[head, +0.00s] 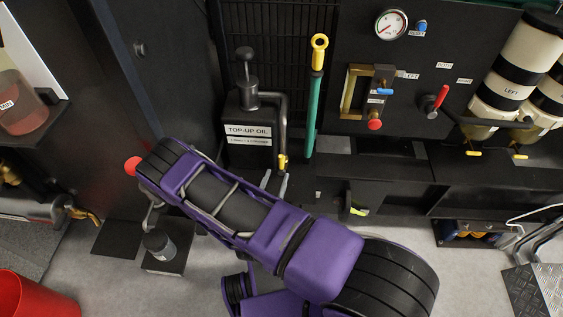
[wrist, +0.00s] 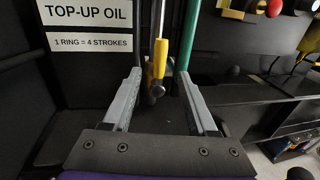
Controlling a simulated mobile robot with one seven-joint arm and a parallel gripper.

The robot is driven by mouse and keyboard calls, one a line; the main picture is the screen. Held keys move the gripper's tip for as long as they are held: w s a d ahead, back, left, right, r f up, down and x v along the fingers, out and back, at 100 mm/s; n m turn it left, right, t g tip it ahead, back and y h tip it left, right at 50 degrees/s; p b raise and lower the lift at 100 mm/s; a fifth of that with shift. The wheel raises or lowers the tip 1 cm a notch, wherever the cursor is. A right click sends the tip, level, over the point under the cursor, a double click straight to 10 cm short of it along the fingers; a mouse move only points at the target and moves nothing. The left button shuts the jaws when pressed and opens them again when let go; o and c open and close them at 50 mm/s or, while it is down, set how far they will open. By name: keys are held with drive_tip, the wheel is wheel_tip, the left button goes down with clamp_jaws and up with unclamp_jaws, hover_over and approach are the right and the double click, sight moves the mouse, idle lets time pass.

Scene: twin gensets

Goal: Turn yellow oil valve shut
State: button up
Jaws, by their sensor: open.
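My gripper (head: 274,183) is open and empty, just below the handle in the head view. In the wrist view my gripper (wrist: 160,77) has one grey finger on each side of the handle, with a visible gap on both sides. I cannot tell how deep the handle sits between the fingertips.
The TOP-UP OIL sign (head: 248,131) is left of the valve. A green rod with a yellow ring (head: 314,95) stands close on its right. A black panel with a red lever (head: 441,97) is further right.

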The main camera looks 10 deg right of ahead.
sight(281, 166)
drive_tip(key=x, duration=0.6)
drive_tip(key=shift+w+d, duration=0.15)
drive_tip(key=shift+w, duration=0.15)
clamp_jaws()
idle(1.1)
